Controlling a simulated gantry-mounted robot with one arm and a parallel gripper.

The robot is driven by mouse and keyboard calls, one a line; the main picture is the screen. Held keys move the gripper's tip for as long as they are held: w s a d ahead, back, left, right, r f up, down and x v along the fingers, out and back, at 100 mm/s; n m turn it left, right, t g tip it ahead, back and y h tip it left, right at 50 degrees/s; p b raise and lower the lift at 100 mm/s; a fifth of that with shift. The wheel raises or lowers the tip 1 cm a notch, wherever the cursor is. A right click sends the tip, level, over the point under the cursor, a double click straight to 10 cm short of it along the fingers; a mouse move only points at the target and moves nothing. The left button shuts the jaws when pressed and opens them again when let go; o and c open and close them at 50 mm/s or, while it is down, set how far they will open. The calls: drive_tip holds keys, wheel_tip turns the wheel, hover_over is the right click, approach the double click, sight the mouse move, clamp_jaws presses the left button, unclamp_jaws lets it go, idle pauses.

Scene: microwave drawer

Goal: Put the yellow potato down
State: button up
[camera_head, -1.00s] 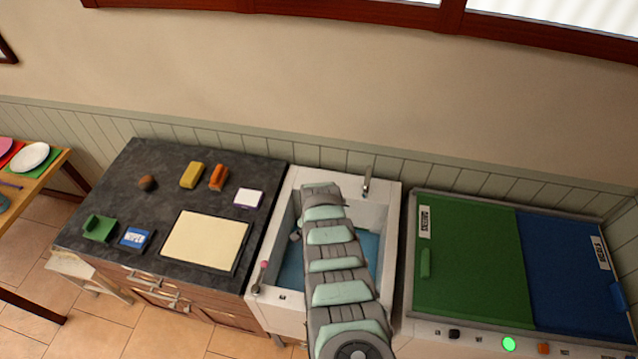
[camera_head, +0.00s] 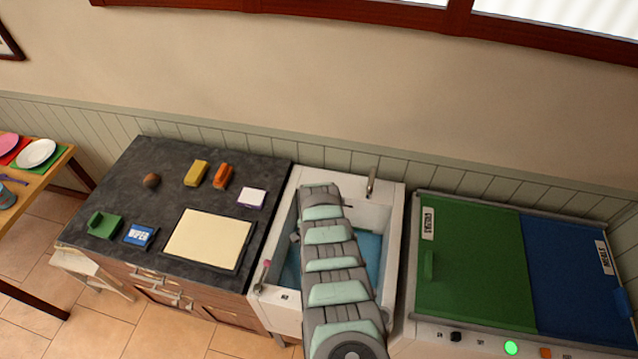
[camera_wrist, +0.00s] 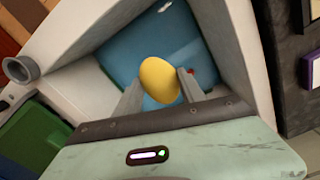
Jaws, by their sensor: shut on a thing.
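The yellow potato (camera_wrist: 160,80) shows in the wrist view between the two fingers of my gripper (camera_wrist: 157,88), which is shut on it. Behind it is the blue bottom of the white sink (camera_wrist: 222,45); I cannot tell how high above it the potato is. In the head view my arm reaches over the sink (camera_head: 388,198) and hides the gripper and the potato.
The dark counter (camera_head: 110,185) left of the sink holds a cream board (camera_head: 208,238), a brown round item (camera_head: 151,180), a yellow block (camera_head: 196,173), an orange item (camera_head: 223,176) and a blue device (camera_head: 139,235). Green (camera_head: 470,270) and blue (camera_head: 570,270) lids lie to the right.

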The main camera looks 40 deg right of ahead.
drive_tip(key=shift+w+r, duration=0.1)
drive_tip(key=shift+r, duration=0.05)
drive_tip(key=shift+w+a, duration=0.15)
drive_tip(key=shift+a, duration=0.25)
drive_tip(key=shift+a, duration=0.15)
idle(0.4)
drive_tip(key=shift+w+n, duration=0.1)
drive_tip(key=shift+n, duration=0.2)
drive_tip(key=shift+w+a, duration=0.2)
drive_tip(key=shift+a, duration=0.15)
